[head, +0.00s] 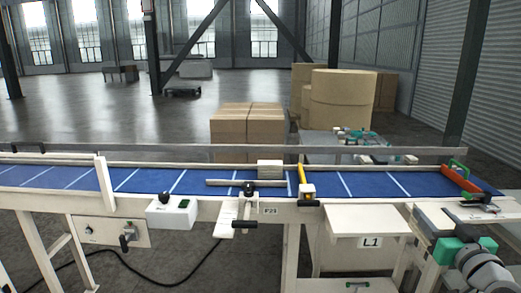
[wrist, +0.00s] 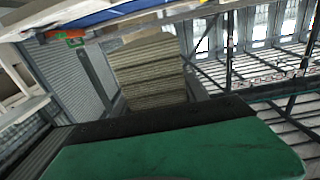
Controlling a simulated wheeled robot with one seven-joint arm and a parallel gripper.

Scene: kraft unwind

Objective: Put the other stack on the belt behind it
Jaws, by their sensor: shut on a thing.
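A layered kraft-brown stack (wrist: 152,68) shows in the wrist view, just beyond the dark edge of my gripper (wrist: 155,112). My gripper is shut on this stack; its fingertips are largely hidden. In the head view part of my arm with green joints is at the lower right, and I cannot make out the held stack there. Another small beige stack (head: 270,168) sits on the blue belt (head: 225,182), right of its middle, close to the far rail.
A yellow-topped post (head: 302,185) and a black-knobbed bar (head: 247,188) stand at the near belt edge. A red-orange bar (head: 460,180) crosses the belt's right end. A white shelf marked L1 (head: 368,220) juts out in front. Cartons (head: 248,127) and large rolls (head: 340,98) stand behind.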

